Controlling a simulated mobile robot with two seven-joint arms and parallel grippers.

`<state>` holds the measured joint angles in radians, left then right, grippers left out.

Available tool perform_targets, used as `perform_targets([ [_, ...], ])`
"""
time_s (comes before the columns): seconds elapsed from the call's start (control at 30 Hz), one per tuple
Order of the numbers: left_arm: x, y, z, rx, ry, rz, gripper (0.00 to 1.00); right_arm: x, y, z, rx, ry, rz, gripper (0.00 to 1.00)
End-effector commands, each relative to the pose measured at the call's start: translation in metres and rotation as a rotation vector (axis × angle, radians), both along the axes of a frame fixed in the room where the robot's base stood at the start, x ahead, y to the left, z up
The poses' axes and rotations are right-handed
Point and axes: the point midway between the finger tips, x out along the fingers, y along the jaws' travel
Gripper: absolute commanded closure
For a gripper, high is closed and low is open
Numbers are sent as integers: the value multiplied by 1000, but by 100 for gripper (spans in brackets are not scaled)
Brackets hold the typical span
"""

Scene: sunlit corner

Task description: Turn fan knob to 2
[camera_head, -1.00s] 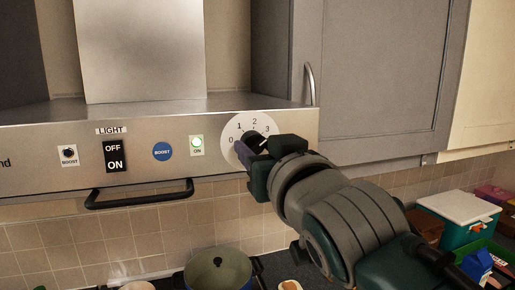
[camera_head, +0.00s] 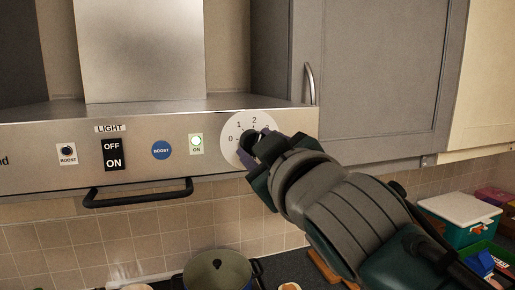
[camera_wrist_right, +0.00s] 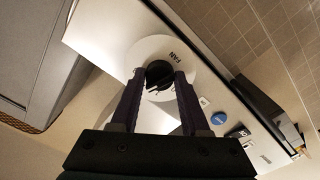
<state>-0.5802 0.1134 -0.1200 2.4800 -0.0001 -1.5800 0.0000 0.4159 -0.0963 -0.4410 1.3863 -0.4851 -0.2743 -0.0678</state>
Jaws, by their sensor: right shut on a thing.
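The fan knob (camera_head: 249,139) is black and sits on a round white dial (camera_head: 232,126) at the right end of the steel hood front. The numbers 0, 1 and 2 show on the dial; the 3 is partly covered by my gripper. My right gripper (camera_head: 257,146) is shut on the knob from the front right. In the right wrist view, the two purple fingers (camera_wrist_right: 157,88) lie on either side of the knob (camera_wrist_right: 158,73), below the word FAN. I cannot tell which number the knob points at. My left gripper is not in view.
The hood front also has an ON light (camera_head: 196,143), a blue BOOST button (camera_head: 161,150) and a black light switch (camera_head: 113,155). A black rail (camera_head: 138,197) runs below. A grey cupboard (camera_head: 385,75) is close at right. A pot (camera_head: 218,270) stands beneath.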

Motion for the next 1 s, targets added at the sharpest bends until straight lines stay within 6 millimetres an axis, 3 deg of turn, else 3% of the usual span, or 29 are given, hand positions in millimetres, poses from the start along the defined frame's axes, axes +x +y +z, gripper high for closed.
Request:
perform_targets([
  [0.3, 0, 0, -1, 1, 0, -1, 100, 0, 0, 0, -124, -39, -1, 100],
  [0.83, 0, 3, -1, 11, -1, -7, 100, 0, -1, 0, -148, -47, -1, 100],
  [0.87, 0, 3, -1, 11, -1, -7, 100, 0, -1, 0, -148, -47, -1, 53],
  [1.0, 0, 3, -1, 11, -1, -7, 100, 0, 0, 0, -148, -47, -1, 38],
])
